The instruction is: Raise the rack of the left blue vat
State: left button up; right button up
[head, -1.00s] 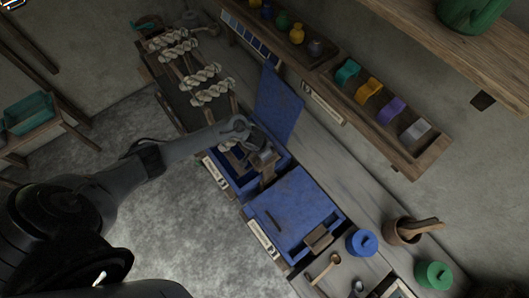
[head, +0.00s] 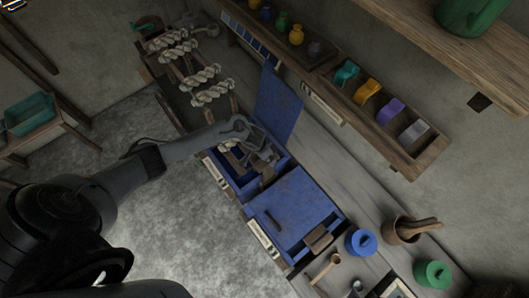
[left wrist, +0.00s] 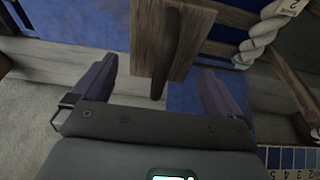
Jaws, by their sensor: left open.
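The left blue vat (head: 223,176) stands open, its blue lid (head: 279,103) tipped up at the back. My left gripper (head: 262,158) is over the open vat and hides much of its inside. In the left wrist view, my left gripper (left wrist: 158,72) is open, one purple-grey finger on each side. A wooden upright with a dark, rod-like handle (left wrist: 166,45), seemingly part of the rack, shows between the fingers, with gaps on both sides. A pale twisted skein (left wrist: 268,28) shows at the upper right there. My right gripper is not in view.
A second blue vat with its lid (head: 293,208) shut stands beside the open one. A wooden frame with several rope skeins (head: 205,75) is behind. A wall shelf (head: 410,150) holds coloured pieces. Blue (head: 361,242) and green (head: 433,274) pots stand at the right.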

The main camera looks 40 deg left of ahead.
pick_arm(q)
notch_tip(320, 180, up, 4)
jog(key=p, duration=0.3)
jog(key=shift+r+p, duration=0.1)
jog(key=shift+p, duration=0.3)
jog(key=shift+r, duration=1.1)
jog(key=shift+d, duration=0.1)
jog(key=s+d+r+m+t, duration=0.1)
jog(key=s+d+r, duration=0.15)
jog(key=d, duration=0.35)
jog(key=s+d+r+m+t, duration=0.1)
jog(key=s+d+r, duration=0.15)
jog(key=d, duration=0.25)
jog(key=s+a+r+n+g, duration=0.1)
jog(key=s+a+r+n, duration=0.1)
jog(key=s+r, duration=1)
jog(key=s, duration=0.4)
jog(key=shift+s+a+r, duration=0.2)
jog(key=shift+s+r, duration=0.05)
jog(key=shift+r, duration=0.15)
